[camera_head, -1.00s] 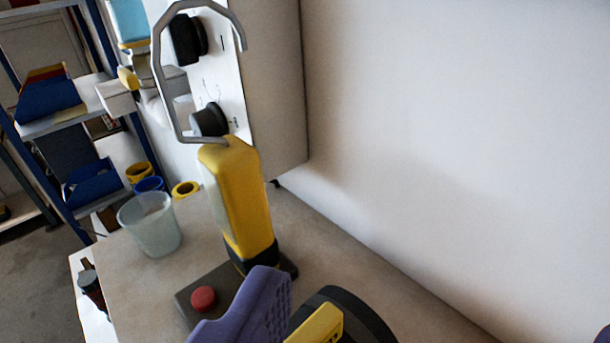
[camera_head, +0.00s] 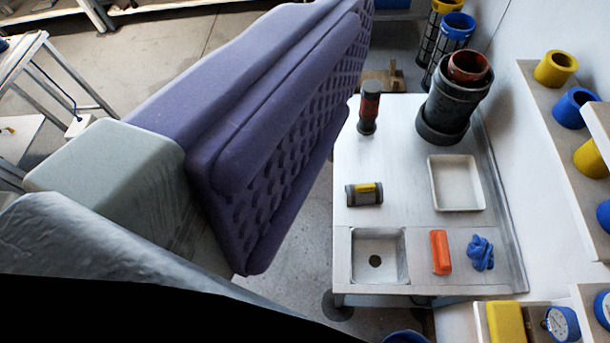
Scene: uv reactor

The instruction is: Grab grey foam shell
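One large purple finger of my gripper (camera_head: 270,130), with a studded pad, fills the left and middle of the view. It is joined to a grey-green block (camera_head: 105,160). The pad faces right with nothing pressed against it. The other finger is out of view. I cannot pick out a grey foam shell for certain. A thick dark grey round sleeve (camera_head: 446,122) stands upright at the bench's far end with a reddish cup (camera_head: 468,66) in its top. A small dark grey cylinder with a yellow patch (camera_head: 364,195) lies on the bench. Both are apart from my gripper.
The white bench (camera_head: 395,150) holds a red and black upright tool (camera_head: 369,105), a white tray (camera_head: 455,183), a sink (camera_head: 378,256), an orange block (camera_head: 440,252) and a blue crumpled item (camera_head: 480,253). A wall shelf with coloured rings (camera_head: 556,69) borders the right.

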